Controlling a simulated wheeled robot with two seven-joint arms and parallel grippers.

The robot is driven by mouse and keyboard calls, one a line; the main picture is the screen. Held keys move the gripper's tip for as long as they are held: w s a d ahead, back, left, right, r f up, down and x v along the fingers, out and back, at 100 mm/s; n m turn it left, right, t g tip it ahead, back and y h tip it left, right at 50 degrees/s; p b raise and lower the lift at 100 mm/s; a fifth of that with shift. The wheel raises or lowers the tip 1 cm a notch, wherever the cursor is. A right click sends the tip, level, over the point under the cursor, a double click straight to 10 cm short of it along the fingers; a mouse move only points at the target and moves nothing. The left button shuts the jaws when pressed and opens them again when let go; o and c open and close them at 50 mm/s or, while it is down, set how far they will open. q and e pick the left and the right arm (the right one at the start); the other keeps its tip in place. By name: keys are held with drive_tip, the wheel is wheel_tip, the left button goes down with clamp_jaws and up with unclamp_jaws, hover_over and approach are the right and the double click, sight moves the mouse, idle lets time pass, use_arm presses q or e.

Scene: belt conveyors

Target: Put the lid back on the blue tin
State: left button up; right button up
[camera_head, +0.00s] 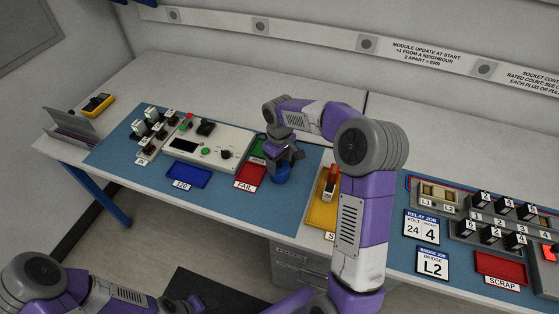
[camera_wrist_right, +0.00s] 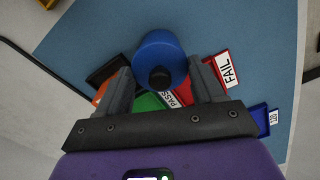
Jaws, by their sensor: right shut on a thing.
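The blue tin (camera_head: 282,174) is at the right end of the left blue mat, beside the red FAIL tray, with my right gripper (camera_head: 285,155) directly over it. In the right wrist view, a round blue lid (camera_wrist_right: 158,48) with a black knob (camera_wrist_right: 160,78) faces the camera between the fingers of my right gripper (camera_wrist_right: 162,75), which is shut on it. The lid hides what is beneath it, so I cannot tell whether it is seated on the tin. Part of my left arm shows at the lower left; its fingers are not clear.
The red FAIL tray (camera_head: 250,177), green PASS tray (camera_head: 259,146) and blue 120 tray (camera_head: 187,176) lie near the tin. A test panel (camera_head: 207,145) stands behind them. A yellow tray (camera_head: 322,212) is to the right. Bare mat lies in front of the tin.

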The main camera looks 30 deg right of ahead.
idle(0.4)
drive_tip(key=o, duration=1.1)
drive_tip(key=shift+o, duration=0.2)
drive_tip(key=shift+r, duration=0.15)
drive_tip(key=shift+r+p, duration=3.1)
drive_tip(key=shift+r, duration=0.3)
clamp_jaws()
